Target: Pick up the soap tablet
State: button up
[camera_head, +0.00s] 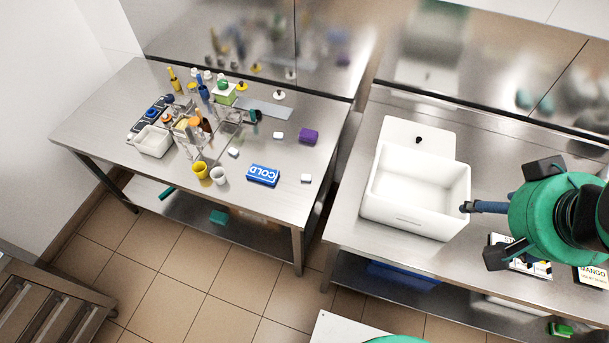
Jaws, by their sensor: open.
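Several small white blocks lie on the left steel table, and I cannot tell which is the soap tablet. One white block (306,178) is near the table's right edge, one (278,135) is beside the purple block, and one (233,152) is left of the blue COLD pack. My gripper (516,212) is at the right, under my green arm, with its dark jaws spread apart. It is over the right counter beside the white basin, far from the white blocks. The arm hides part of it, and I see nothing held.
The blue COLD pack (263,175), purple block (308,136), yellow cup (200,171) and white cup (219,176) stand on the left table (268,205). Bottles and a white tub (152,141) crowd its left. The white basin (415,195) sits on the right counter. A gap separates the tables.

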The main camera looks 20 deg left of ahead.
dwell(0.3)
jog(key=c, duration=0.3)
jog(key=shift+w, duration=0.1)
jog(key=w+a+f+n+g+y, duration=0.1)
jog(key=w+a+f+g, duration=0.15)
jog(key=w+a, duration=0.75)
jog(key=w+a+f+g, duration=0.1)
jog(key=w+a+f, duration=0.3)
jog(key=w+a, duration=0.55)
jog(key=w+a+f, duration=0.2)
jog(key=a+f, duration=0.5)
jog(key=f, duration=0.2)
jog(key=w+a+f+n+g, duration=0.1)
jog(key=w+a+f, duration=0.2)
jog(key=a+f, duration=0.5)
jog(key=w+a+f+g+h+b, duration=0.1)
jog(key=w+a+f, duration=0.2)
jog(key=a+f, duration=0.5)
jog(key=shift+w+a+f+n, duration=0.1)
jog(key=shift+f+n, duration=0.05)
jog(key=shift+f, duration=0.4)
jog(key=shift+w+a+f+n, duration=0.1)
jog(key=shift+f+n, duration=0.05)
jog(key=shift+f, duration=0.4)
